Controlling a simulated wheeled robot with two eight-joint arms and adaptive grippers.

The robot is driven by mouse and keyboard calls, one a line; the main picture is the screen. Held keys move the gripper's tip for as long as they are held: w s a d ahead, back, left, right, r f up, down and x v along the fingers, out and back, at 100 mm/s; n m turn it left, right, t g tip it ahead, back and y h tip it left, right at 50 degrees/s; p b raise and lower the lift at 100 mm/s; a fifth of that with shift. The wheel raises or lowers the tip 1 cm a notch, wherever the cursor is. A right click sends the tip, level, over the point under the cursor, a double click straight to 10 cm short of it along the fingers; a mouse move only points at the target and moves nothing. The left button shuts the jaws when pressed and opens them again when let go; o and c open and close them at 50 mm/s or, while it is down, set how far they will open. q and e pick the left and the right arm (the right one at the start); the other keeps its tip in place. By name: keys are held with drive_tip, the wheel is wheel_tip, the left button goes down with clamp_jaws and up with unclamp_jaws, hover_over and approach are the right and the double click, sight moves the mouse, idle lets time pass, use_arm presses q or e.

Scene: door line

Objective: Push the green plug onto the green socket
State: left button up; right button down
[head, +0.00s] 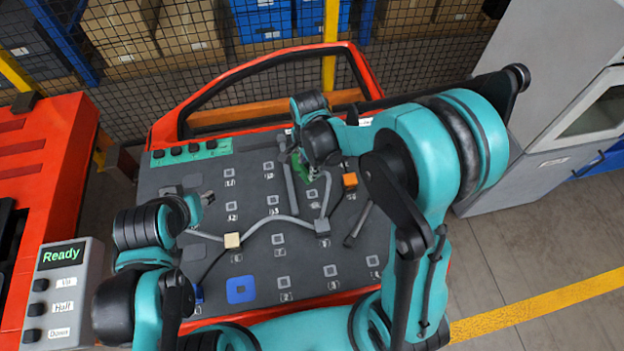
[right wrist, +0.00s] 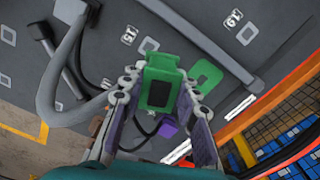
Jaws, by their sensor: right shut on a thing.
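The green plug (right wrist: 163,68) is held between the two fingers of my right gripper (right wrist: 161,84) in the right wrist view.
The dark door panel (head: 205,285) carries grey cables, a cream block (head: 232,240), an orange block (head: 350,181) and a blue socket (head: 241,289). A control box (head: 62,285) reads Ready.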

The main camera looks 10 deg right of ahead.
drive_tip(key=w+n, duration=0.2)
drive_tip(key=w, duration=0.8)
wheel_tip(320, 180, down, 5)
drive_tip(key=b, duration=0.4)
drive_tip(key=shift+w+r, duration=0.15)
drive_tip(key=shift+r, duration=0.05)
drive_tip(key=shift+f+b, duration=0.65)
drive_tip(key=shift+b, duration=0.05)
drive_tip(key=shift+f+b, duration=0.3)
drive_tip(key=shift+f+b, duration=0.5)
drive_tip(key=shift+f, duration=0.15)
drive_tip(key=c, duration=1.1)
unclamp_jaws()
drive_tip(key=shift+o, duration=0.2)
